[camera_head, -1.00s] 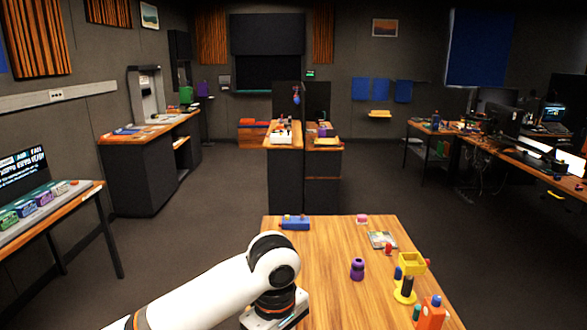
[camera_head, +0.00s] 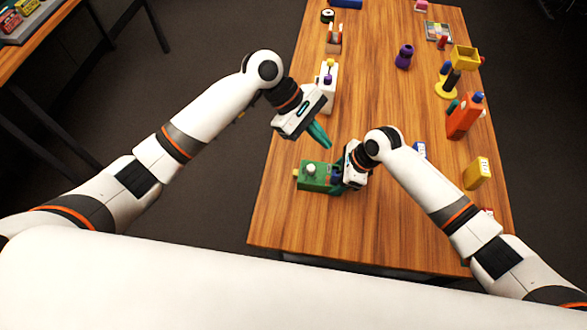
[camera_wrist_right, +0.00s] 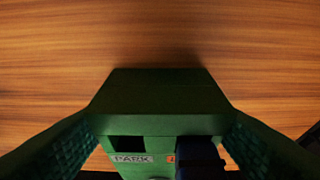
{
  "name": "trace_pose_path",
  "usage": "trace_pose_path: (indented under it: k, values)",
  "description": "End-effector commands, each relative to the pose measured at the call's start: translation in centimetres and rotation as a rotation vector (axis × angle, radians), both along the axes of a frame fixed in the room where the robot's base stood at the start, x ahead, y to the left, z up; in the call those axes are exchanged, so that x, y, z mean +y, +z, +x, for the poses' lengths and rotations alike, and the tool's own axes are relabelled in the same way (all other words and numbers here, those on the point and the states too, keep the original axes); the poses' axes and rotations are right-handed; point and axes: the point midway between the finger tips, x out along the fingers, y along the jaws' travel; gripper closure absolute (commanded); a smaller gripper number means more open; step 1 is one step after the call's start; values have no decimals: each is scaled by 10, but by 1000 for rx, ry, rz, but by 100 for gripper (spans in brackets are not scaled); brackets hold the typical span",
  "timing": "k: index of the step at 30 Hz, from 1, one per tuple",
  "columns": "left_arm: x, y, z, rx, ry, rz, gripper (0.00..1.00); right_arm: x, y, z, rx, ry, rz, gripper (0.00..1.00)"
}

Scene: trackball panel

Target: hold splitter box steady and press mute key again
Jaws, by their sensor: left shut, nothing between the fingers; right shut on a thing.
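The green box (camera_head: 312,176), the only box held and so taken as the splitter box, stands near the table's left edge. It has a white knob on top and a yellow part at its left end. My right gripper (camera_head: 339,181) is shut on its right end. In the right wrist view the green box (camera_wrist_right: 160,100) sits between my fingers, with a PARK label, a dark slot and a dark blue block, perhaps a key. No mute marking is readable. My left gripper (camera_head: 326,142) is shut and empty, above and behind the box, apart from it.
A white box (camera_head: 328,88) with yellow and purple parts stands behind my left gripper. An orange box (camera_head: 464,118), a yellow block (camera_head: 477,173), a yellow stand (camera_head: 447,88) and a purple piece (camera_head: 404,57) are to the right. The wooden table (camera_head: 370,110) is clear mid-way.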

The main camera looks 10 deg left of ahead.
Motion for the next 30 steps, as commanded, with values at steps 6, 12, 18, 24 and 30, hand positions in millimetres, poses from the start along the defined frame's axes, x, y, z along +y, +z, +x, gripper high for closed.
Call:
trace_pose_path:
  k: [6, 12, 18, 24, 30]
  values:
    - [45, -71, 6, 70, 344, -281, 100, 0, 0, 0, 0, 0, 0, 62]
    - [116, -131, 6, 48, 679, -377, 100, 0, 0, 0, 0, 0, 0, 62]
    - [169, -166, -3, 9, 875, -376, 100, 0, 0, 0, 0, 0, 0, 62]
    - [190, -177, -7, -10, 944, -366, 100, 0, 0, 0, 0, 0, 0, 62]
    - [191, -178, -7, -11, 948, -366, 100, 0, 0, 0, 0, 0, 1, 62]
